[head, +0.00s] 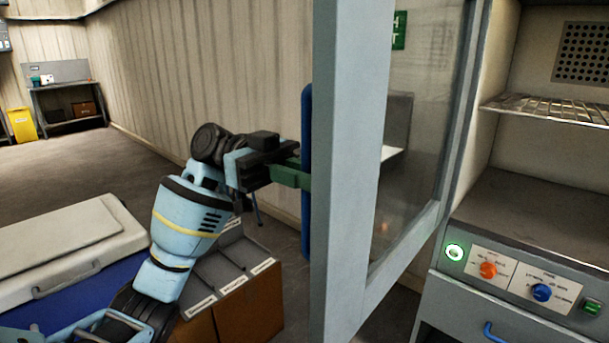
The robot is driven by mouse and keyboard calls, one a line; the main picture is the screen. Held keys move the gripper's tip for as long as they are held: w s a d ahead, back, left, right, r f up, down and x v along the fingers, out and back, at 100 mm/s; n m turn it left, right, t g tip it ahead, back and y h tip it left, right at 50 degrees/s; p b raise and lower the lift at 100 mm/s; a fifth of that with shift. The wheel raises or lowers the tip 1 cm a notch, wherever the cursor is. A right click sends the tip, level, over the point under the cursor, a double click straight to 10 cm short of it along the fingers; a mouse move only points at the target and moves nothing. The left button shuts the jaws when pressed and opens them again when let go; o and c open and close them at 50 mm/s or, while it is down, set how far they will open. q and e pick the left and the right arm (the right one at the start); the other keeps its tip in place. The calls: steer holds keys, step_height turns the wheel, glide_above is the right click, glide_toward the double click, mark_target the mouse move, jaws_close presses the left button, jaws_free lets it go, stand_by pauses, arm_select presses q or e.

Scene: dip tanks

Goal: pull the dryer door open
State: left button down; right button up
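The dryer door (348,130) is a grey frame with a glass pane. It stands swung well open, out from the dryer (482,300) at the right. A blue vertical handle (307,115) runs along the door's outer left face. My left gripper (302,176) is at the middle of this handle, its green fingers around the bar, and it looks shut on it. The far fingertip is partly hidden behind the handle. My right gripper is not in view.
The open dryer chamber holds a wire shelf (550,108). Its front panel has a lit green button (454,252), an orange knob (488,270) and a blue knob (541,292). A white-lidded chest (65,245) and labelled brown boxes (250,305) stand at lower left, near my arm.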

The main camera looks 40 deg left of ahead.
arm_select(q)
steer(key=shift+a, duration=0.3)
steer(key=c, duration=1.4)
jaws_free()
steer(key=shift+w, duration=0.1)
steer(key=shift+c, duration=0.2)
steer(key=a+b, duration=0.1)
steer(key=a, duration=0.6)
steer(key=shift+s+a, duration=0.2)
steer(key=shift+a, duration=0.2)
